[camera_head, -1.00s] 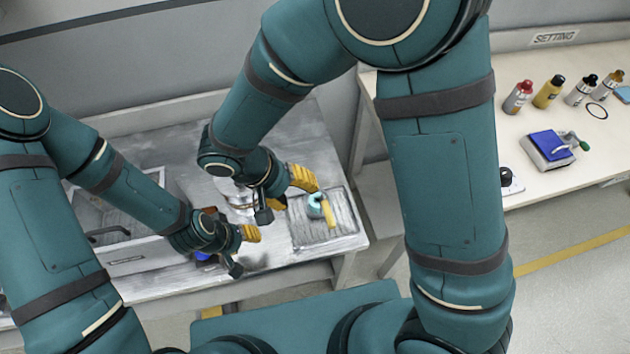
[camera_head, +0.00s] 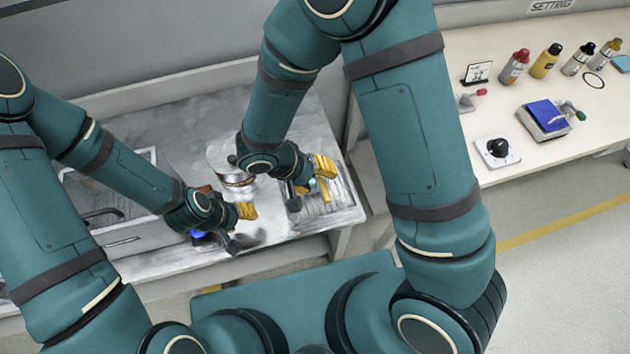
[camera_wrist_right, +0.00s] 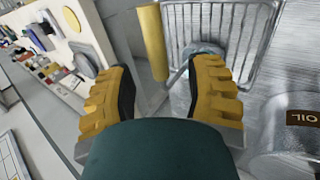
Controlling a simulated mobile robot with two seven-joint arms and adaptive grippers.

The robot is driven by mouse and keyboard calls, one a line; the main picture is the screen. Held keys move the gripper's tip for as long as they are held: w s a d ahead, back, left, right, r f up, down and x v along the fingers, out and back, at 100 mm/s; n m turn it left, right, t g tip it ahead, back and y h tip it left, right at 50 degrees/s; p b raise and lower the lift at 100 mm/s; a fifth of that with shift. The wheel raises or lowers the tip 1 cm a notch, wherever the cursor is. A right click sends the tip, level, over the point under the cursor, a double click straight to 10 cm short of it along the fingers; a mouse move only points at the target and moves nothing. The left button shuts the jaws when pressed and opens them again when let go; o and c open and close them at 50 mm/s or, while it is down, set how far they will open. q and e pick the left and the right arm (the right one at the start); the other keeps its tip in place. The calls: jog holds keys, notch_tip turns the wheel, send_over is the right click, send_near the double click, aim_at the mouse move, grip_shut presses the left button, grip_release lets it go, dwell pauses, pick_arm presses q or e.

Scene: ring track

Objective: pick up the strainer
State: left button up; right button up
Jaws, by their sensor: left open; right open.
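I cannot clearly make out a strainer. A pale rounded thing (camera_wrist_right: 203,48) shows between my right fingers in the right wrist view, on a wire rack; it may be the strainer, but its shape is partly hidden. A yellow bar (camera_wrist_right: 152,40) stands beside it, also seen in the head view (camera_head: 325,190). My right gripper (camera_head: 309,184) is open over the rack, its fingers (camera_wrist_right: 168,95) apart with nothing clearly gripped. My left gripper (camera_head: 240,227) is open and empty near the counter's front edge.
A round metal pot (camera_head: 237,180) labelled OIL (camera_wrist_right: 302,117) stands left of the rack (camera_head: 345,210). A sink (camera_head: 120,215) lies further left. A side table (camera_head: 480,205) at the right holds bottles, a blue-topped device (camera_head: 546,114) and a knob box (camera_head: 498,150).

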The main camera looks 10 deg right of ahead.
jog(key=shift+x, duration=1.1)
grip_shut()
jog(key=shift+w+r, duration=0.1)
jog(key=shift+r, duration=0.05)
